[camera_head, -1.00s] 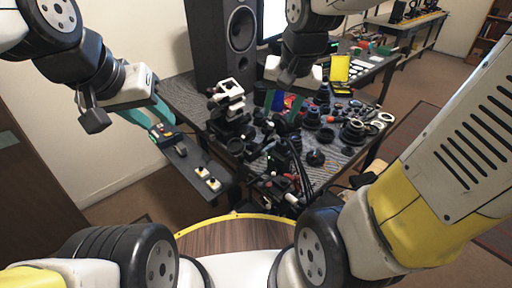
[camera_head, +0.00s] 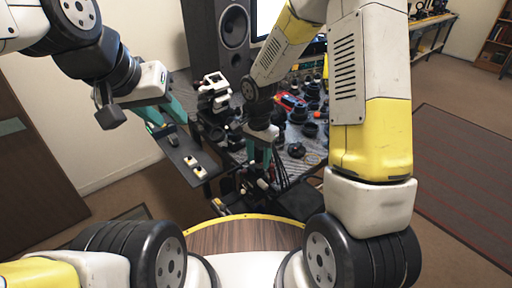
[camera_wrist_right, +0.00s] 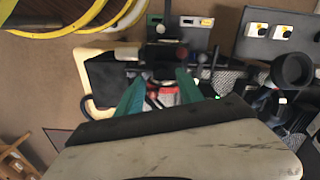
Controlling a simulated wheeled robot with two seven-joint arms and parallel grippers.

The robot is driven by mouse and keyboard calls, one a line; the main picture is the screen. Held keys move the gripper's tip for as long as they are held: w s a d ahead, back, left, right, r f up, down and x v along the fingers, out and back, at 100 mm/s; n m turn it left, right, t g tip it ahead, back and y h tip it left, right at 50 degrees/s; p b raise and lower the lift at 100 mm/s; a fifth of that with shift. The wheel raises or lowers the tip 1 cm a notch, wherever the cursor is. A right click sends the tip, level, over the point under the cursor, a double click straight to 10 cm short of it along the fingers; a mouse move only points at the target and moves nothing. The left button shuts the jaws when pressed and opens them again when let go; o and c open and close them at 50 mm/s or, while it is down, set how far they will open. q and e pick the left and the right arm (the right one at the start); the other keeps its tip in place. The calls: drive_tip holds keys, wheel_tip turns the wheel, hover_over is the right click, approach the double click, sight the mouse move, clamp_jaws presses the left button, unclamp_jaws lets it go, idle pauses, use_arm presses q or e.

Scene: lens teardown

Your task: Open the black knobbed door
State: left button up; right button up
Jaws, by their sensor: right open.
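A dark panel, possibly the black knobbed door (camera_wrist_right: 103,72), shows left of my right gripper's fingers in the right wrist view. I cannot clearly pick out its knob. My right gripper (camera_wrist_right: 160,90) is open, its two teal fingers apart and pointing towards a dark cluttered area with red and white parts between them. In the head view my right gripper (camera_head: 259,152) is over the near edge of the work table, with its fingers partly hidden. My left gripper (camera_head: 160,110) is open and empty above the narrow dark side shelf at the left.
The work table (camera_head: 296,150) holds several dark lens parts and a white and black device (camera_head: 213,92). The dark side shelf (camera_head: 178,160) carries small switch boxes. A tall black speaker (camera_head: 213,40) stands behind. Cables hang near my right gripper. Open floor lies to the right.

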sight(256, 166)
drive_tip(key=shift+f, duration=1.35)
clamp_jaws()
drive_tip(key=shift+w+a, duration=0.1)
drive_tip(key=g+h, duration=0.1)
drive_tip(key=w+a+g, duration=0.1)
drive_tip(key=shift+w+r+g+h, duration=0.15)
drive_tip(key=shift+r+g+h, duration=0.15)
drive_tip(key=shift+r+h, duration=0.1)
drive_tip(key=shift+w+a+r+g+h, duration=0.1)
drive_tip(key=shift+w+a+g+h, duration=0.25)
drive_tip(key=shift+g+h, duration=0.35)
drive_tip(key=shift+w+a+r+g+h, duration=0.1)
drive_tip(key=shift+w+a+g+h, duration=0.1)
drive_tip(key=shift+w+g+h, duration=0.45)
drive_tip(key=shift+s, duration=0.15)
